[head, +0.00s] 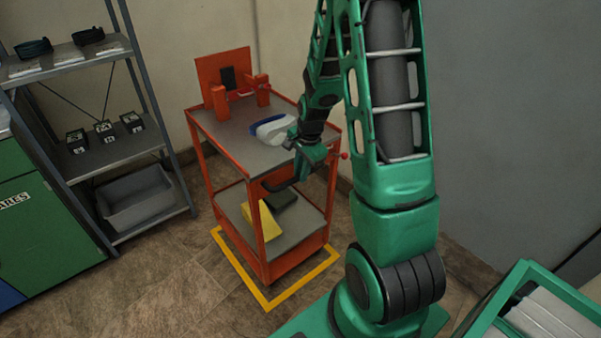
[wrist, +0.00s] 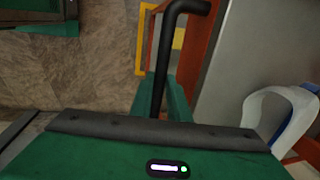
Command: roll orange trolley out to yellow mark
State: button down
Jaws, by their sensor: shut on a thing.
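The orange trolley (head: 266,225) stands upright on the tiled floor with two grey shelves. The yellow mark (head: 250,285) is an outline on the floor; its left and front lines show just outside the trolley's base, and its far sides are hidden behind the trolley. My gripper (head: 300,172) is shut on the trolley's black handle (head: 279,186) at its near right side. The wrist view shows the black handle (wrist: 164,60) running into the jaws, with part of the yellow mark (wrist: 141,40) beyond.
The top shelf carries an orange bracket stand (head: 222,75) and a blue-and-white item (head: 272,130). A yellow wedge (head: 262,220) lies below. A grey rack (head: 115,165) and green cabinet (head: 40,225) stand left. A green crate (head: 510,290) is at lower right.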

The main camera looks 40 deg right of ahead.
jog(key=shift+s+d, duration=0.1)
jog(key=shift+d, duration=0.05)
jog(key=c, duration=1.7)
grip_release()
jog(key=r, duration=0.3)
jog(key=s+r, duration=0.1)
jog(key=r, duration=0.3)
jog(key=s+r, duration=0.1)
jog(key=r, duration=0.2)
jog(key=shift+r, duration=0.3)
jog(key=shift+s, duration=0.1)
jog(key=s+a+r+n, duration=0.1)
jog(key=s+r+n, duration=0.2)
jog(key=s, duration=0.5)
jog(key=s+a+r+n+g, duration=0.1)
jog(key=s+n, duration=0.3)
jog(key=s, duration=0.5)
jog(key=s+a+r+n+g, duration=0.1)
jog(key=s+a+r+n, duration=0.2)
jog(key=s, duration=0.6)
jog(key=shift+s+r+n, duration=0.1)
jog(key=shift+r+n, duration=0.5)
jog(key=shift+r, duration=0.2)
